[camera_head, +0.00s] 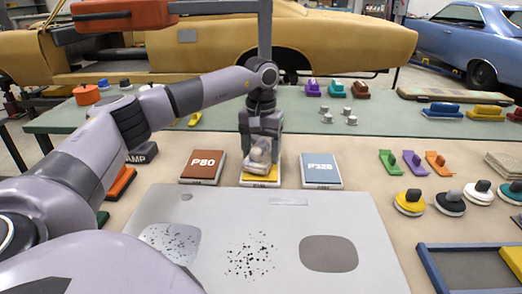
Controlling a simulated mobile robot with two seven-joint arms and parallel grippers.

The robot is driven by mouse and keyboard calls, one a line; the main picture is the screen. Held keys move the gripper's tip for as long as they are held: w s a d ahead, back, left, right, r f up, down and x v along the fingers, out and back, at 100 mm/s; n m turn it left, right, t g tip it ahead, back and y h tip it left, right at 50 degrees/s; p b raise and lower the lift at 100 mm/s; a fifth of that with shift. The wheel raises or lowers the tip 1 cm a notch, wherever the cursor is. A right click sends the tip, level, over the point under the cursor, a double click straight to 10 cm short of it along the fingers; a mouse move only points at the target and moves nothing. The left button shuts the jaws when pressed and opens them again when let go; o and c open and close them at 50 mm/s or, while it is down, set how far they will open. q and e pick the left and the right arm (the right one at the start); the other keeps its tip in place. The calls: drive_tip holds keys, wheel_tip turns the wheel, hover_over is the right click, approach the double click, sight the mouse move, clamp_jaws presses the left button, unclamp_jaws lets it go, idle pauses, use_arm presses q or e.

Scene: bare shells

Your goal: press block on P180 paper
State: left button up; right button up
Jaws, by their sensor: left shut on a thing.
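My left gripper (261,150) comes down from the left arm over a yellow stack of paper (261,181). It is shut on a greyish block (257,164), which is partly hidden by the fingers. The block sits over the yellow stack and seems to touch it. The gripper and block cover most of the stack's top, so its label cannot be read. It lies between the red P80 paper (203,164) and the blue-grey P320 paper (320,167). My right gripper is not in view.
A light grey panel (375,240) with speckled and dark patches lies in front. Round sanding pads (449,205) and coloured scrapers (413,160) are at right, beyond a blue-edged tray (430,262). A green bench (390,130) and cars stand behind.

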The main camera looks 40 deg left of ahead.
sight(261, 143)
use_arm(q)
drive_tip(key=shift+f, duration=0.55)
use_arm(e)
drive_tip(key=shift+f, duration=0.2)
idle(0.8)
use_arm(q)
wheel_tip(261, 143, up, 2)
drive_tip(key=shift+p, duration=0.85)
drive_tip(key=shift+r+p, duration=1.3)
drive_tip(key=shift+r, duration=0.05)
wheel_tip(261, 143, up, 2)
drive_tip(key=shift+r+p, duration=0.25)
drive_tip(key=shift+p, duration=1)
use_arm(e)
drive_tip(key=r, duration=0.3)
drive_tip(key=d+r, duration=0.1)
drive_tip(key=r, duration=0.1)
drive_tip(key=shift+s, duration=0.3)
use_arm(q)
drive_tip(key=shift+f, duration=0.1)
